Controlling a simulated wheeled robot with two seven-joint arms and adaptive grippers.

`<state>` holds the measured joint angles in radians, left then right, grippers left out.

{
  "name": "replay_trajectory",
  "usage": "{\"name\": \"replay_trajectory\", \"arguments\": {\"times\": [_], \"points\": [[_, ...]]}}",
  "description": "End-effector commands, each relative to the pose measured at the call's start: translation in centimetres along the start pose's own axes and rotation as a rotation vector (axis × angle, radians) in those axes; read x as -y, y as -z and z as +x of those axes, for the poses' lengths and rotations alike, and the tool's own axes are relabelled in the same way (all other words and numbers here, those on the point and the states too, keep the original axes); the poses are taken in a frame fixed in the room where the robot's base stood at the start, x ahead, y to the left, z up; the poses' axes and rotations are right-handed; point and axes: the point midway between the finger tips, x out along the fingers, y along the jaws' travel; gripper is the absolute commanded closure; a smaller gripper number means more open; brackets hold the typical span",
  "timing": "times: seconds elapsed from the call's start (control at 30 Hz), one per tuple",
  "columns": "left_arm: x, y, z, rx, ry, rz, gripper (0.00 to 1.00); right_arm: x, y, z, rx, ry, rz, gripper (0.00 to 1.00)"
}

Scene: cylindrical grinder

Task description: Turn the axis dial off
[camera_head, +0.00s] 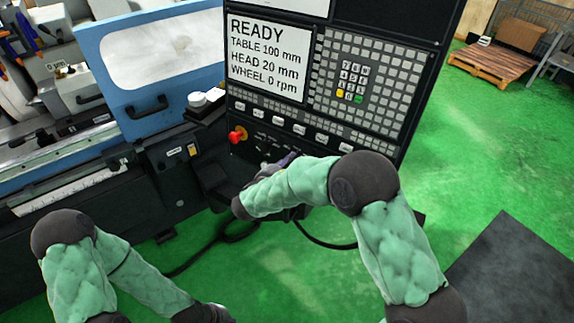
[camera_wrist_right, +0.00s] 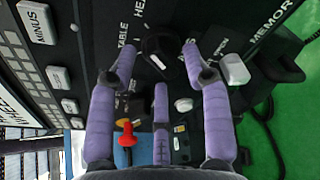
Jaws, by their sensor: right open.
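The axis dial (camera_wrist_right: 163,47) is a black round knob on the dark control panel, beside the white words TABLE and HEAD in the right wrist view. Which mark it points to cannot be told. My right gripper (camera_wrist_right: 160,60) is open, its purple fingertips spread to either side of the dial, with a third finger below. Contact is not clear. In the head view the right gripper (camera_head: 285,161) is at the panel's lower part, mostly behind my arm, and the dial is hidden.
A red emergency button (camera_head: 237,136) stands out left of the right gripper. White buttons (camera_head: 272,125) line the panel under the keypad (camera_head: 352,82). The screen (camera_head: 268,60) reads READY, wheel 0 rpm. A blue machine door (camera_head: 150,70) is at left.

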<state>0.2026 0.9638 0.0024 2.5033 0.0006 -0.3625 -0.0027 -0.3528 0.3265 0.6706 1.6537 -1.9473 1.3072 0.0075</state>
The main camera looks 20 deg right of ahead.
Motion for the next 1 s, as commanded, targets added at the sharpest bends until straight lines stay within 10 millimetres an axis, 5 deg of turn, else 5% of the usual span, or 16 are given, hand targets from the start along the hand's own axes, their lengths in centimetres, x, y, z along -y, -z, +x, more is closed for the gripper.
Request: {"name": "replay_trajectory", "arguments": {"times": [0.07,0.23,0.67,1.0], "points": [[0.0,0.0,0.0,0.0,0.0,0.0,1.0,0.0,0.0,0.0,0.0,0.0,0.0,0.54],[0.0,0.0,0.0,0.0,0.0,0.0,1.0,0.0,0.0,0.0,0.0,0.0,0.0,1.0],[-0.1,0.0,-0.2,0.0,0.0,0.0,1.0,0.0,0.0,0.0,0.0,0.01,-0.05,1.0],[-0.5,-0.1,-1.3,0.0,0.0,0.0,1.0,-0.1,0.1,-0.1,-0.001,0.049,-0.286,1.0]]}}
